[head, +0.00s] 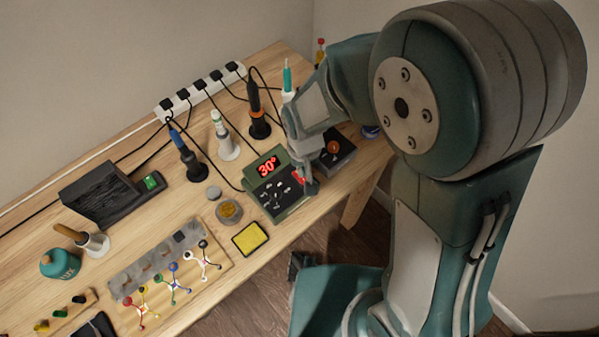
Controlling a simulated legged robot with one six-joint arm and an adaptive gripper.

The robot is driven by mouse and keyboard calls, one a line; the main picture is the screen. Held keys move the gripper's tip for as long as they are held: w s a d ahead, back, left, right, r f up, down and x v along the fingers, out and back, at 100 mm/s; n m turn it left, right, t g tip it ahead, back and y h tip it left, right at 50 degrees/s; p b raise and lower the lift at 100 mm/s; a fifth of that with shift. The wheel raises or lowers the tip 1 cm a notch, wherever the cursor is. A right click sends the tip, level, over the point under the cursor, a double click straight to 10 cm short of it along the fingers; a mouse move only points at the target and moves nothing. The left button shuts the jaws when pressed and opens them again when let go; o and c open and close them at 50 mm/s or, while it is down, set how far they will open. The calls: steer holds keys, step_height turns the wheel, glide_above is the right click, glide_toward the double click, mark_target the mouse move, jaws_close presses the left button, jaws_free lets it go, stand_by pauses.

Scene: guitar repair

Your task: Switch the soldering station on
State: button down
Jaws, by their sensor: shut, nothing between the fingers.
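The soldering station (271,193) is a dark green box on the wooden bench, left of my gripper. Its display (267,168) glows red and reads about 30°. Small white marks and controls sit on its dark sloped panel. A red part (299,176) shows at the panel's right edge, beside my fingers; it looks like a lit switch, partly hidden. My gripper (311,188) is shut and empty, pointing down at the station's right side. I cannot tell whether its tips touch the station.
A dark box (336,152) with an orange knob stands close behind my gripper. Soldering irons in stands (189,158), a power strip (200,91), a round tin (229,211) and a yellow sponge tray (250,238) are nearby. The bench's front edge is close.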

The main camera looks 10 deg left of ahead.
mark_target(304, 179)
steer(key=shift+r, duration=2.45)
